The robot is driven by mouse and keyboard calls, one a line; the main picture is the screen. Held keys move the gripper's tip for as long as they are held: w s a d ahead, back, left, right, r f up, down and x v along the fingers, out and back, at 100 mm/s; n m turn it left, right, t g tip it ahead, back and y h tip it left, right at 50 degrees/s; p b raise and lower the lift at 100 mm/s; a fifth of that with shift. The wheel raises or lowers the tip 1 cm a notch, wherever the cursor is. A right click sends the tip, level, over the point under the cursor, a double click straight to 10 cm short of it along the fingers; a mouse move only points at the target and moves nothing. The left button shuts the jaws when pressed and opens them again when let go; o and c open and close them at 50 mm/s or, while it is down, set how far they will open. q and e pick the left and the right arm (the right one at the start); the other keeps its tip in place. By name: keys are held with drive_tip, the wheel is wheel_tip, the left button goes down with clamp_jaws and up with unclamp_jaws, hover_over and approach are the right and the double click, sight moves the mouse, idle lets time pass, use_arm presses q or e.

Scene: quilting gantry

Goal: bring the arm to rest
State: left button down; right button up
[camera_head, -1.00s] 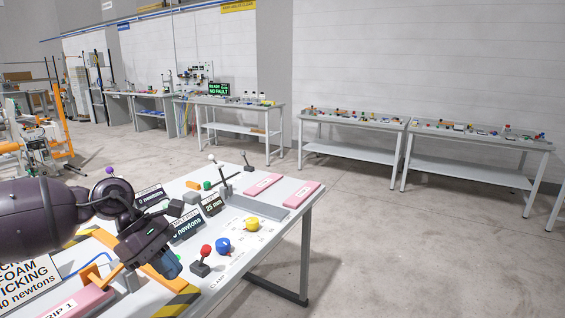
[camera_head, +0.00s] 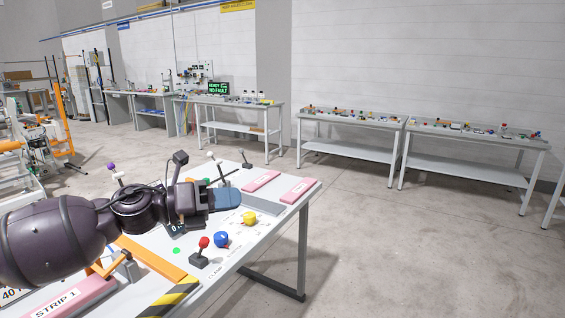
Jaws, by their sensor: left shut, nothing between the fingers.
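My left arm comes in from the left over the table (camera_head: 262,228), now stretched out level to the right. My left gripper (camera_head: 226,199) is shut and empty above the table, its bluish fingertips pointing right. It hangs behind the yellow knob (camera_head: 249,218) and the blue knob (camera_head: 221,240) as seen here, apart from both. The arm hides much of the table's middle, including most of the dark label signs. My right gripper is not in view.
A red-knobbed lever (camera_head: 204,243) stands at the table's front. Two pink strips (camera_head: 262,181) lie at its far right. A pink block marked STRIP 1 (camera_head: 62,300) and an orange bar (camera_head: 150,258) are at the near left. Floor to the right is clear.

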use_arm(q)
drive_tip(key=a+f+n+t+y, duration=0.35)
drive_tip(key=f+n+t, duration=0.35)
drive_tip(key=n, duration=0.7)
drive_tip(key=a+f+n+t+y, duration=0.3)
drive_tip(key=f+n+t+y, duration=0.2)
drive_tip(key=f+n, duration=0.6)
drive_tip(key=s+a+f+n+g+y, duration=0.2)
drive_tip(key=s+f+n, duration=0.3)
drive_tip(key=s+f, duration=0.3)
drive_tip(key=s+a+f+n+g+y, duration=0.2)
drive_tip(key=s+a+f+n, duration=0.3)
drive_tip(key=s+f, duration=0.4)
drive_tip(key=s+a+f+n+g+y, duration=0.1)
drive_tip(key=s+a+f+n+y, duration=0.3)
drive_tip(key=s+f, duration=0.4)
drive_tip(key=s+n, duration=0.1)
drive_tip(key=s, duration=0.1)
drive_tip(key=shift+s+f+n+g, duration=0.15)
drive_tip(key=shift+s+n+g, duration=0.2)
drive_tip(key=shift+n+g, duration=0.05)
drive_tip(key=shift+y, duration=0.25)
